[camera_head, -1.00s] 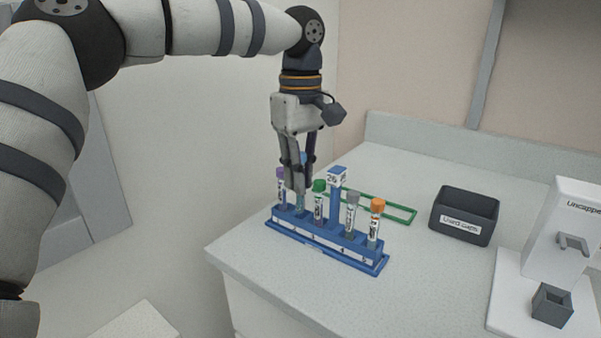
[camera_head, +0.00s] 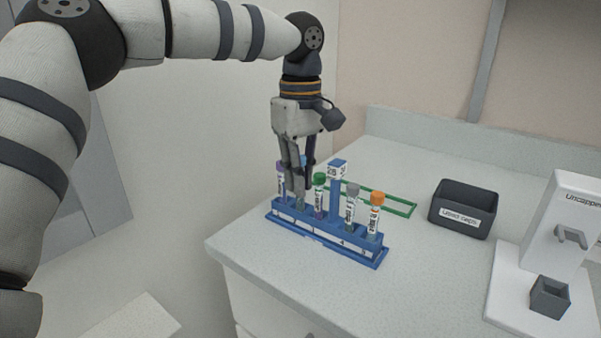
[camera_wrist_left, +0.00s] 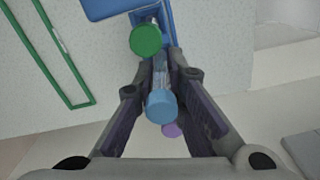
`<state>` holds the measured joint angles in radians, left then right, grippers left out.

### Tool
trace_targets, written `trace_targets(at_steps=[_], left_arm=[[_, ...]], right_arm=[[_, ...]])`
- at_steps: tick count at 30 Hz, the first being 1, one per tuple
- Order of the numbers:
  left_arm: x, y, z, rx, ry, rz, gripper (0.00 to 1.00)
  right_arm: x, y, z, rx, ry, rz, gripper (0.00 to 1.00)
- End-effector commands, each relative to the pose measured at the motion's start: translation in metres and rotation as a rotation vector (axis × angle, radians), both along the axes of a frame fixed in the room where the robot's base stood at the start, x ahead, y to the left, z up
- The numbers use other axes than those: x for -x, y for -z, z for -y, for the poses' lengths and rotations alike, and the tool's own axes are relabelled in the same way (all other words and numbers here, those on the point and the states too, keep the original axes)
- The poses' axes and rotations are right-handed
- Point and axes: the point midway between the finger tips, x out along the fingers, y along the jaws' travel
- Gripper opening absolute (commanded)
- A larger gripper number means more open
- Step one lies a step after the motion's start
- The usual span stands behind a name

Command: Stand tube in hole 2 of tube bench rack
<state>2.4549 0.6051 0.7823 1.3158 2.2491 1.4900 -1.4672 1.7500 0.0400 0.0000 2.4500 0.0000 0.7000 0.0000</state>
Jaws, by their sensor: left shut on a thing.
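The tube has a light blue cap (camera_wrist_left: 161,106) and a clear body, and its lower part (camera_head: 300,204) shows below my fingers in the head view. My left gripper (camera_head: 298,190) points down and is shut on this tube. The tube is upright at the second place of the blue tube bench rack (camera_head: 318,246), between a purple-capped tube (camera_head: 281,181) and a green-capped tube (camera_head: 319,190). Its lower end appears to be in the rack; how deep it sits is hidden. My right gripper is not in view.
A grey-capped tube (camera_head: 350,205) and an orange-capped tube (camera_head: 375,215) stand further right in the rack. A green frame (camera_head: 395,208) lies behind. A dark used-caps bin (camera_head: 463,214) and a white uncapper (camera_head: 565,235) stand right. The counter in front is clear.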

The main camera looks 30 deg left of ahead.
Motion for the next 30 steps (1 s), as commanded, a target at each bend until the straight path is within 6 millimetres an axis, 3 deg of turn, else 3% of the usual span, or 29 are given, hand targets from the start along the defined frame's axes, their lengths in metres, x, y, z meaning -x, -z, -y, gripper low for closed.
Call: trace_targets(at_steps=[12,13,15,16,30], left_arm=[[-0.0002,0.0059,-0.0002,-0.001,0.0,0.001,0.0],[-0.0002,0.0059,-0.0002,-0.001,0.0,0.001,0.16],[-0.0002,0.0058,-0.0002,0.0,0.0,0.001,0.31],[-0.0002,0.0058,-0.0002,0.0,0.0,0.001,0.34],[-0.0001,0.0057,-0.0003,0.0,0.0,0.001,0.34]], right_arm=[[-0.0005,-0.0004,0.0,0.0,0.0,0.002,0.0],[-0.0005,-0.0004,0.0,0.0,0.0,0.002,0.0],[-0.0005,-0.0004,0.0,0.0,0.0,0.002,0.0],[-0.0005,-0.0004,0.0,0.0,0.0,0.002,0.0],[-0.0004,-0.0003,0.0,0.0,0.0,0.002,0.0]])
